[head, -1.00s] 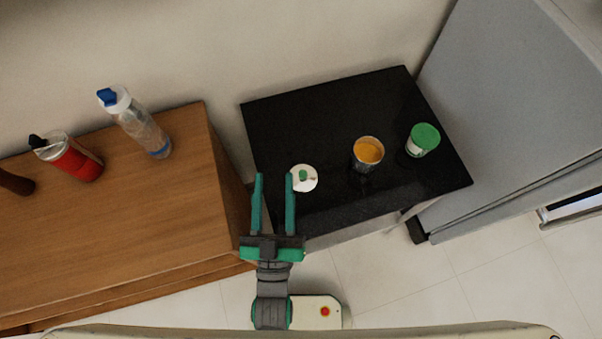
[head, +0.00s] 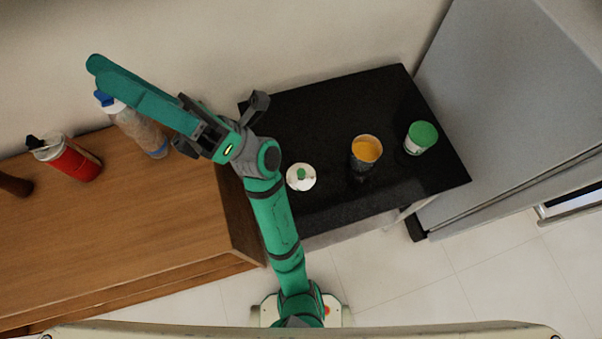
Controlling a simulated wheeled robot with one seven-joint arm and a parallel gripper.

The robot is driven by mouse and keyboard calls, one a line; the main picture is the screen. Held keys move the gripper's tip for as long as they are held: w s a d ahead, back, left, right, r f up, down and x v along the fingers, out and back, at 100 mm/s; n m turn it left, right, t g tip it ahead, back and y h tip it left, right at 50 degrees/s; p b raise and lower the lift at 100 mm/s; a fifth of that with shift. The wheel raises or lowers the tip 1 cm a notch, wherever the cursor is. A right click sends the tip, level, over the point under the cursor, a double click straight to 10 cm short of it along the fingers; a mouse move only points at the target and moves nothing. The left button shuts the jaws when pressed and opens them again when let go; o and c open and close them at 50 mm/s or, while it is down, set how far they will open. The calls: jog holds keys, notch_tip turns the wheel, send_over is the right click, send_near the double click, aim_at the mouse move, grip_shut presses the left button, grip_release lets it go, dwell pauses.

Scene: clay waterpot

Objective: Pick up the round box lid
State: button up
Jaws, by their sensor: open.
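A white round lid (head: 301,177) with a small green knob lies on the near left part of the black table top (head: 300,125); it looks like the round box lid. An open round container (head: 366,150) with an orange inside stands to its right.
A green-topped jar (head: 421,138) stands on the black table's right side. A clear bottle (head: 137,128) with a blue cap and a red bottle (head: 70,160) stand on the wooden cabinet (head: 130,215). A grey fridge (head: 500,110) bounds the right.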

jog(key=s+a+n+g+h, duration=0.3)
jog(key=a+n+g+h, duration=0.25)
jog(key=n, duration=0.25)
jog(key=n+t+h, duration=0.5)
jog(key=t+h, duration=0.3)
jog(key=h, duration=1.5)
send_near(302, 171)
jog(key=shift+s+a+f, duration=0.15)
jog(key=shift+a+f, duration=0.05)
jog(key=shift+f, duration=1.15)
jog(key=shift+s+a+f, duration=0.1)
jog(key=shift+a+f, duration=0.15)
jog(key=shift+f, duration=1.05)
jog(key=shift+s+a+f, duration=0.15)
jog(key=shift+a+f, duration=0.05)
jog(key=shift+f, duration=1.15)
jog(key=shift+w, duration=0.1)
grip_shut()
